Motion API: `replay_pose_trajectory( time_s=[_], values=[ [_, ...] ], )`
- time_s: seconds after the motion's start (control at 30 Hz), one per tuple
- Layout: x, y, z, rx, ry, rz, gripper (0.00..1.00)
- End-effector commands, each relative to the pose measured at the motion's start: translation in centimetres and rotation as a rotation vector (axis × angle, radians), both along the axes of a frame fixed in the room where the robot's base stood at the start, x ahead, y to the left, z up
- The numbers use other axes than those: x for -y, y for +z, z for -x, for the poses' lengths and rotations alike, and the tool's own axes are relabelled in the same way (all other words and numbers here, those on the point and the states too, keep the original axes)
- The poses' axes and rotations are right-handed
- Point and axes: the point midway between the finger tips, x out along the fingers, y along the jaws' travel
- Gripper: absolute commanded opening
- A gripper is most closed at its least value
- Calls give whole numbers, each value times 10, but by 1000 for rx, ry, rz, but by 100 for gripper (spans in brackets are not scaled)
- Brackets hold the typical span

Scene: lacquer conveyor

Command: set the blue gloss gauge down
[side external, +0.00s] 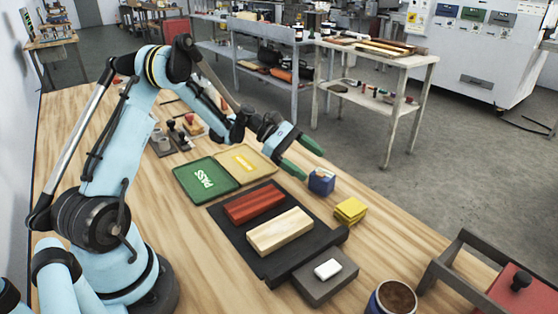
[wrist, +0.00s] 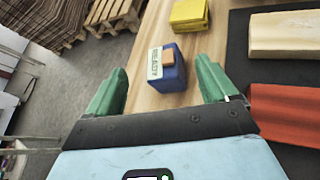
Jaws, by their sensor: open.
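The blue gloss gauge (side external: 321,183) is a small blue block resting on the wooden table, to the right of the black mat. In the wrist view the gauge (wrist: 172,76) shows a pale labelled face and an orange-brown patch on top. My gripper (side external: 303,158) has green fingers, spread apart and empty. It hangs just up and left of the gauge in the side view. In the wrist view the gauge appears between and slightly beyond the fingertips, with a gap on both sides. Its underside is hidden.
Yellow blocks or pads (side external: 350,210) lie close to the gauge. The black mat (side external: 291,262) holds a red bar (side external: 254,203) and a pale wooden bar (side external: 280,232). A green PASS tray (side external: 190,166) and yellow tray (side external: 263,174) lie behind. The table edge is near the gauge.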

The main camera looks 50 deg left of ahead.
Motion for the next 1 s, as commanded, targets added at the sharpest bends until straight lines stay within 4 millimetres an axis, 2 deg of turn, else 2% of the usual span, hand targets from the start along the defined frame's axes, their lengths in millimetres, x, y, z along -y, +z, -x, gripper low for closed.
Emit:
replay_pose_trajectory(
  time_s=[0.4,0.73,1.0],
  values=[
    [40,-22,-15,0,-2,-1,86],
    [45,-25,-18,0,1,-1,86],
    [44,-25,-18,0,0,-1,44]
  ],
)
